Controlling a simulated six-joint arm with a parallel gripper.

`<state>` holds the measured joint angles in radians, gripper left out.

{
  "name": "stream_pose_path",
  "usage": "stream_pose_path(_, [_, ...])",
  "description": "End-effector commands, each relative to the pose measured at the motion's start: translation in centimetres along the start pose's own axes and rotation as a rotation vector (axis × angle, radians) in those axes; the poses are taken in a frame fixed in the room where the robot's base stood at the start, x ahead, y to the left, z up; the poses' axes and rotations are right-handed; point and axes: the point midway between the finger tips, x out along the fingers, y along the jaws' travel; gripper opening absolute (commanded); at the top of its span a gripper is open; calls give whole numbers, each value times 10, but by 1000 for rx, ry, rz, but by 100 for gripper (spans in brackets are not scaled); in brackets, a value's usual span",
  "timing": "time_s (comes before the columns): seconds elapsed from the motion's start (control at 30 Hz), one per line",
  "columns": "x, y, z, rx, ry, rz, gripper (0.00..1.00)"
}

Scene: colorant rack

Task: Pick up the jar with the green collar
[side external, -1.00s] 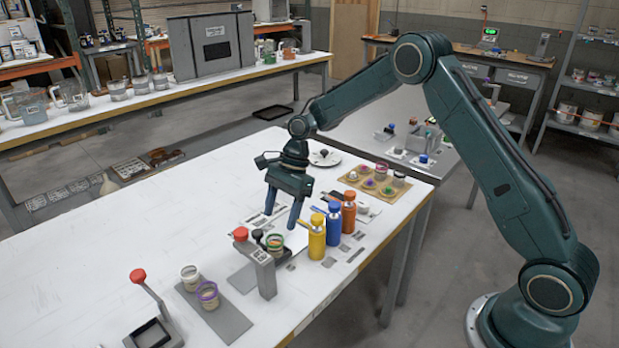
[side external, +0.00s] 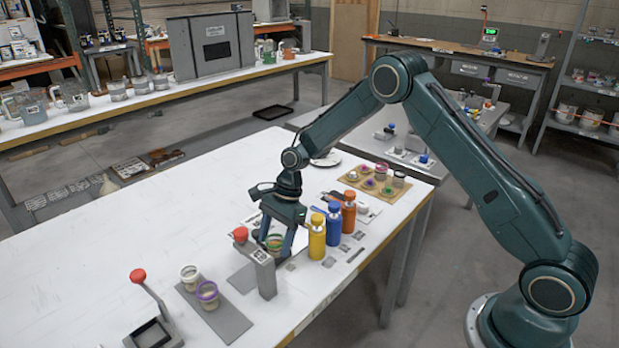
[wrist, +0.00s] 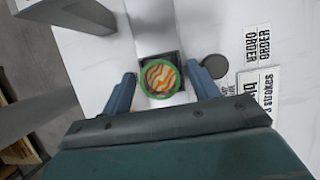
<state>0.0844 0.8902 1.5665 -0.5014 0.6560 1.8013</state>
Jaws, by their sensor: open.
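The jar with the green collar (side external: 274,242) stands in the grey stand with the red knob (side external: 241,234). In the wrist view the jar (wrist: 160,78) shows from above, with a green ring around orange and white swirled contents. My gripper (side external: 276,244) is open and low over the stand. In the wrist view its two fingers (wrist: 166,88) are on the left and right of the jar, with a gap on each side. The jar's lower part is hidden by the stand and a finger in the side view.
Yellow (side external: 317,238), blue (side external: 333,224) and orange (side external: 348,212) bottles stand close on the right. White-collared (side external: 190,277) and purple-collared (side external: 208,294) jars sit on a grey plate at front left. The table's left side is clear.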

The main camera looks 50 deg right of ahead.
Motion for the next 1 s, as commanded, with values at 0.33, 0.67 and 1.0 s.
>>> stream_pose_path(0.33, [7, 0, 0, 0, 1, 0, 60])
stream_pose_path(0.67, [7, 0, 0, 0, 1, 0, 50])
stream_pose_path(1.0, [7, 0, 0, 0, 1, -1, 12])
